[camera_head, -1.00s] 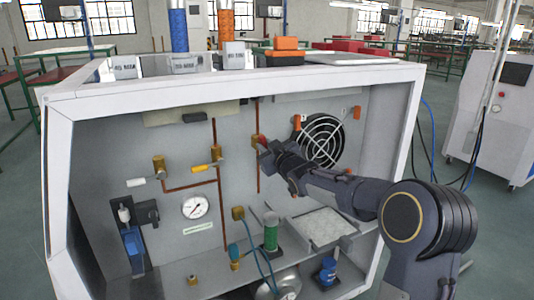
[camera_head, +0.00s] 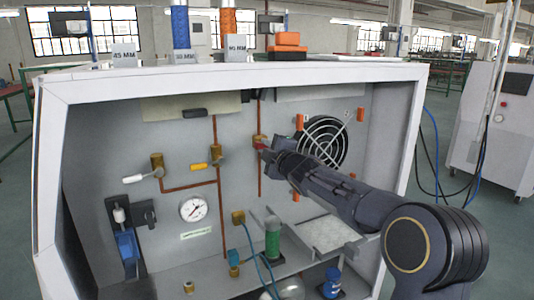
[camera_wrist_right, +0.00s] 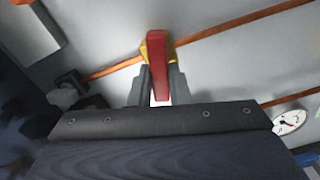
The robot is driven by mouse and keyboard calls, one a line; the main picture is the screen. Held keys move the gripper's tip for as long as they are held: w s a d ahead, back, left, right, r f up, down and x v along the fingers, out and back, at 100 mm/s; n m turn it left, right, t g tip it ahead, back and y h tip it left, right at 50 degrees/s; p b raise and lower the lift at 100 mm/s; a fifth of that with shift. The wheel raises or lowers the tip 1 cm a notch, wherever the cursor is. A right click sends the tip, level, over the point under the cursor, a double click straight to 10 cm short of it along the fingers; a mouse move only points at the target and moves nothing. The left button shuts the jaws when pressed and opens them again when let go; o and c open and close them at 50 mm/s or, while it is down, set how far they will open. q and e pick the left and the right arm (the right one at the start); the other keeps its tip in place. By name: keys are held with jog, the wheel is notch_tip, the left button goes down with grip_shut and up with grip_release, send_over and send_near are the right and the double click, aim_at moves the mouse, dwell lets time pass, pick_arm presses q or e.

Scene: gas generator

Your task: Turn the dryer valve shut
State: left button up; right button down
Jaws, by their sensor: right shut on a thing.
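The valve with a red handle (camera_wrist_right: 158,62) and a brass body (camera_head: 258,141) sits on a vertical copper pipe on the cabinet's back panel. In the head view my right gripper (camera_head: 268,152) is at this handle, with the arm coming in from the right. In the right wrist view the two fingers (camera_wrist_right: 158,88) stand on either side of the red handle, shut on it. Other valves on the panel have a yellow handle (camera_head: 199,166) and a white handle (camera_head: 133,179). No label naming the dryer valve can be read. My left gripper is not in view.
A fan with a white guard (camera_head: 322,143) is right of the valve. A pressure gauge (camera_head: 193,209) is lower left. The white cabinet frame (camera_head: 235,76) surrounds the work space.

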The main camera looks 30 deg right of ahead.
jog(key=shift+f+n+b, duration=0.2)
jog(key=shift+n+b, duration=0.35)
jog(key=shift+n, duration=1.05)
jog(key=c, duration=1.4)
grip_release()
jog(key=shift+o, duration=0.2)
jog(key=s+b, duration=0.1)
jog(key=s, duration=0.6)
jog(key=shift+s, duration=0.4)
